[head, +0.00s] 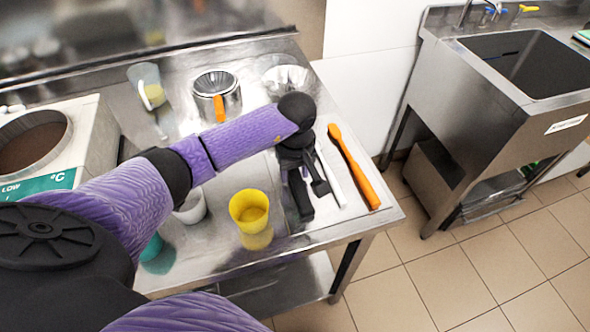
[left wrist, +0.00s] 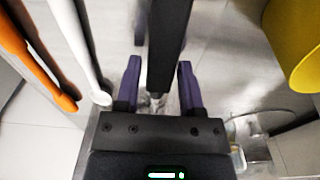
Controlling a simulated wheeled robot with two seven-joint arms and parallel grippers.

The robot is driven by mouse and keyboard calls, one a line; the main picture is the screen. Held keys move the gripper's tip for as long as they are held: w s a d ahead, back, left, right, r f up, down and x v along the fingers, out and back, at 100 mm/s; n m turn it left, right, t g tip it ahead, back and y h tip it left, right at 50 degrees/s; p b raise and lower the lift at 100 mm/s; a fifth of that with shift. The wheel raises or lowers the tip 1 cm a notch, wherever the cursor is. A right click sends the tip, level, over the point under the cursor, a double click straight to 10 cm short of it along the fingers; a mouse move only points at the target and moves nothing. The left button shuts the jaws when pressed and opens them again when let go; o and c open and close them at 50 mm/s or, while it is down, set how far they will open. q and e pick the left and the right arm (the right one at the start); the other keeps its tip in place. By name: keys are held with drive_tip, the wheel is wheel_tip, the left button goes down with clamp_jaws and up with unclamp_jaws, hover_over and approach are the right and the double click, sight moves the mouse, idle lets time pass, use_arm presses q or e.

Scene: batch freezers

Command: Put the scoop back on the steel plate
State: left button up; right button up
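A long black handle (left wrist: 168,45), which looks like the scoop's, runs between the two fingers of my left gripper (left wrist: 158,75) in the left wrist view. The fingers are apart, with a gap between the left finger and the handle. In the head view my left gripper (head: 299,170) points down over the right part of the steel table, and a black handle (head: 299,198) shows under it. The scoop's bowl is not clearly seen. The steel plate (head: 273,212) seems to lie under the black handle, mostly hidden by my arm. My right gripper is not in view.
A white utensil (head: 332,183) and an orange spatula (head: 353,166) lie just right of the gripper. A yellow cup (head: 249,206) stands to its left. A steel pot (head: 217,93), a clear jug (head: 147,87) and a glass bowl (head: 289,80) stand behind. The table's right edge is close.

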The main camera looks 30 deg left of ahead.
use_arm(q)
drive_tip(key=shift+o, duration=1)
drive_tip(key=shift+r, duration=0.1)
drive_tip(key=shift+r+p, duration=0.3)
drive_tip(key=shift+r, duration=0.1)
wheel_tip(320, 180, up, 11)
drive_tip(key=p, duration=0.2)
drive_tip(key=shift+s+d+r, duration=0.2)
drive_tip(key=shift+d, duration=0.1)
drive_tip(key=shift+a, duration=0.1)
